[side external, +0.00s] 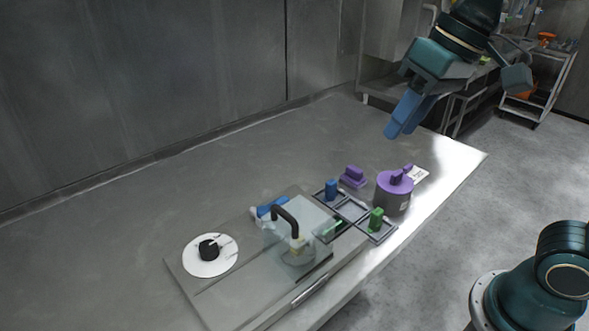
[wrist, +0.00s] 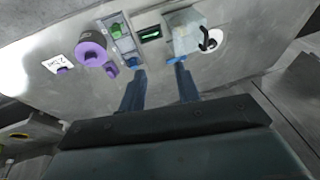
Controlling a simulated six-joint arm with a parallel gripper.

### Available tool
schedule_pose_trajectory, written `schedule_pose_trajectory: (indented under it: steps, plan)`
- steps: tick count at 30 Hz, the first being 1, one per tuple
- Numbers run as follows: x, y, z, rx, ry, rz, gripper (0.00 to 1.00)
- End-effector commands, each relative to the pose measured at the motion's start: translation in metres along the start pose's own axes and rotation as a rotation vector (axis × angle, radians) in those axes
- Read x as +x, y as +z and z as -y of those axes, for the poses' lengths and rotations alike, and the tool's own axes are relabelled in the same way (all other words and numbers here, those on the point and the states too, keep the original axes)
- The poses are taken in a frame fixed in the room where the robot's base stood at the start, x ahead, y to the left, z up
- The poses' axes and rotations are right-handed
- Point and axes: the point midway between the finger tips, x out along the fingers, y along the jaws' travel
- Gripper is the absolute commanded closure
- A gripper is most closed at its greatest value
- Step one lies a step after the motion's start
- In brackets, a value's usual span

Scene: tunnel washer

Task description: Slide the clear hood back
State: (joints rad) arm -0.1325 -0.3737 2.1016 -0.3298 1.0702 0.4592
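The clear hood (side external: 277,238) is a see-through box with an arched black handle (side external: 287,213). It stands on a grey plate (side external: 215,298) on the bench, over the plate's right part. Something pale shows inside the hood, too blurred to name. In the wrist view the hood (wrist: 186,38) is at the upper middle, beyond the right finger. My gripper (side external: 404,116) is high above the bench, to the right of the hood and well apart from it. In the wrist view its two blue fingers (wrist: 158,72) are spread, with nothing between them.
A white disc (side external: 196,266) with a black knob lies left of the hood. Right of it are a divided tray (side external: 352,210) with blue and green blocks, a purple block (side external: 353,177), and a purple-lidded pot (side external: 392,200) by a white card (side external: 419,174). The bench's back left is clear.

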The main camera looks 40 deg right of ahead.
Motion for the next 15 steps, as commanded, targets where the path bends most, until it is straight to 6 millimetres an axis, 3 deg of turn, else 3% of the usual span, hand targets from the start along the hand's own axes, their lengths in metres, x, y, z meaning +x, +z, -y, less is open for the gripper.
schedule_pose_trajectory:
  steps: [15]
  plan:
    - [0.024, -0.068, 0.086, 0.019, -0.022, 0.232, 0.67]
